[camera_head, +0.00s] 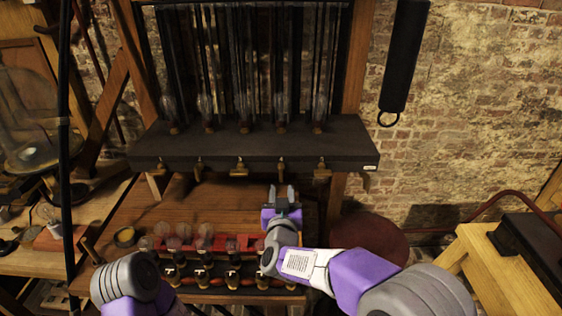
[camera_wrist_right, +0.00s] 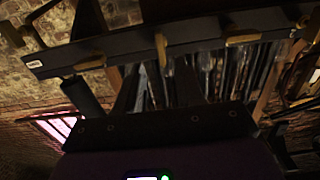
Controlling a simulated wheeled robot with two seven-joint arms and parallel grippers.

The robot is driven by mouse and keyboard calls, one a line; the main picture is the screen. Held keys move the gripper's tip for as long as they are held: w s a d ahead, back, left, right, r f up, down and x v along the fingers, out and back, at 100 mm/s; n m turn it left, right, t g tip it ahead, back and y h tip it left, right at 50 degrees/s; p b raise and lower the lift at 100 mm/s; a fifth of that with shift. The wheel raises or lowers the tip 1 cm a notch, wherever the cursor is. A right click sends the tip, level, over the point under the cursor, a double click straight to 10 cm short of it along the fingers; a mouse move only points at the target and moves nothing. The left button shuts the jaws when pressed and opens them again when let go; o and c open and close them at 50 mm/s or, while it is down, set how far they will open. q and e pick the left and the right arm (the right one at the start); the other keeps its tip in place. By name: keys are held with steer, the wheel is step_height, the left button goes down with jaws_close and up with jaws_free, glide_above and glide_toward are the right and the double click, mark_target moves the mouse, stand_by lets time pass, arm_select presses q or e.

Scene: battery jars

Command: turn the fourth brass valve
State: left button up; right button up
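A row of brass valves hangs along the front edge of a dark shelf (camera_head: 250,146). Counted from the left in the head view, the fourth brass valve (camera_head: 281,165) is right of centre. My right gripper (camera_head: 282,190) is just below and in front of it, pointing toward the shelf, with its two fingers apart and nothing between them. In the right wrist view a brass valve (camera_wrist_right: 162,50), apparently the fourth, shows beyond the gap between the dark fingers (camera_wrist_right: 157,85). It appears apart from them. My left arm shows at the lower left, but its gripper is not visible.
Tall glass jars (camera_head: 244,105) stand on the shelf above the valves. Below, a wooden bench (camera_head: 150,205) carries a red rack (camera_head: 235,242) with several glass bulbs. A black hanging bar (camera_head: 404,55) is on the brick wall at right.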

mark_target(281, 172)
steer(key=shift+w+r, duration=0.35)
steer(key=shift+w, duration=0.25)
steer(key=shift+w+r, duration=0.3)
steer(key=shift+w, duration=0.3)
steer(key=shift+w+a, duration=0.1)
steer(key=shift+w, duration=2.5)
jaws_close()
